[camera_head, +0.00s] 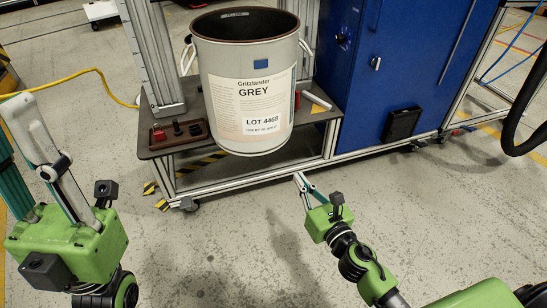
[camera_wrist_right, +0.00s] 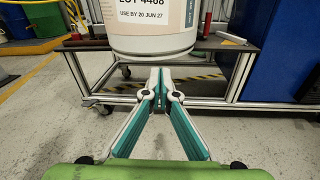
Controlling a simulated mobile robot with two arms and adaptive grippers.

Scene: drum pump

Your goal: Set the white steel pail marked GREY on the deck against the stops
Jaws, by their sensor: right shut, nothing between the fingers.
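The white steel pail marked GREY (camera_head: 222,88) is upright and open-topped at the deck, with a handle on each side. Its base overlaps the front edge of the dark deck (camera_head: 325,114) in the picture; I cannot tell whether it rests on the deck. The right wrist view shows the pail's lower part (camera_wrist_right: 150,42) above and beyond my fingers. Any stops behind the pail are hidden. My right gripper (camera_head: 300,179) is shut and empty, low in front of the cart and apart from the pail. My left gripper (camera_head: 12,115) is at the far left, empty, its fingers apart.
A dark tray with knobs (camera_head: 180,134) sits on the deck's left. A silver cylinder (camera_head: 317,100) lies right of the pail. A blue cabinet (camera_head: 410,50) stands at the right. A yellow cable (camera_head: 70,77) crosses the floor at the left. The floor in front is clear.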

